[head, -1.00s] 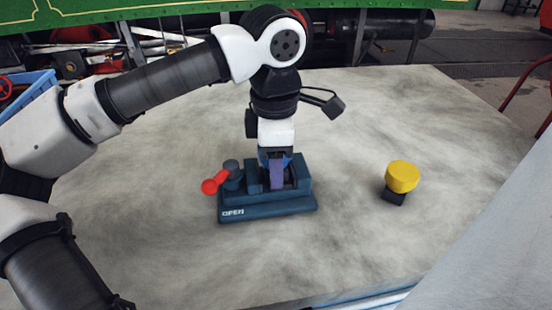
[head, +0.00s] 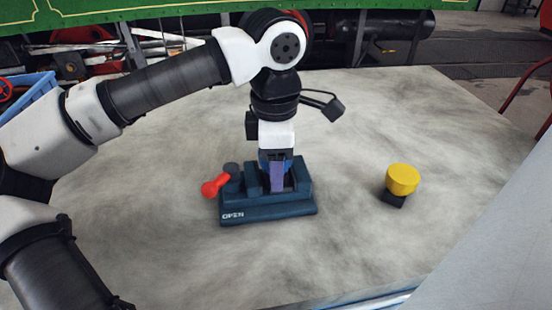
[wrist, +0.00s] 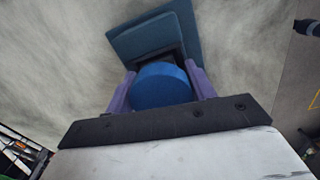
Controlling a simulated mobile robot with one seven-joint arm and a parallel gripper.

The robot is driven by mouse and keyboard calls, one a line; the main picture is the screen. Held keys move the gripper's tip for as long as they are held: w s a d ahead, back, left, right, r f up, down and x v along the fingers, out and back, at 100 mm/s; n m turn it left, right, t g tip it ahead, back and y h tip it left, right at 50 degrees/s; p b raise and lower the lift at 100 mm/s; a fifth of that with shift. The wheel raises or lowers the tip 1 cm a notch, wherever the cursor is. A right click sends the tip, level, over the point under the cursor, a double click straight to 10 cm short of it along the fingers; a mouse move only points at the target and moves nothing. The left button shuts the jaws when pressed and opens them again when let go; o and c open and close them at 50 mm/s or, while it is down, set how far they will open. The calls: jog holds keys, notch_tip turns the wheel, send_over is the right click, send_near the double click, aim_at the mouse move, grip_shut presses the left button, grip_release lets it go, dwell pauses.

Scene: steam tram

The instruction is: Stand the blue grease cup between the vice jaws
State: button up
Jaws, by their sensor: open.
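The blue grease cup shows in the wrist view as a round blue top (wrist: 160,82) between my gripper's two purple fingers. The dark blue vice (head: 268,209) stands on the table, marked OPEN, with a red-knobbed handle (head: 210,188) at its left. My gripper (head: 277,178) points down into the gap between the vice jaws; it is open, with a finger on either side of the cup. In the wrist view the vice (wrist: 155,34) lies just beyond the cup. The cup's lower part is hidden, so I cannot tell whether it rests on the vice.
A yellow-topped object with a dark base (head: 402,180) stands on the table to the right of the vice. A blue crate (head: 30,98) is at the far left. The grey table (head: 150,240) is clear around the vice.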

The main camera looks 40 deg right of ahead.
jog(key=shift+s+r+p, duration=0.1)
jog(key=shift+s+p, duration=0.05)
jog(key=shift+p, duration=0.3)
jog(key=shift+r+p, duration=1.85)
jog(key=shift+r, duration=0.9)
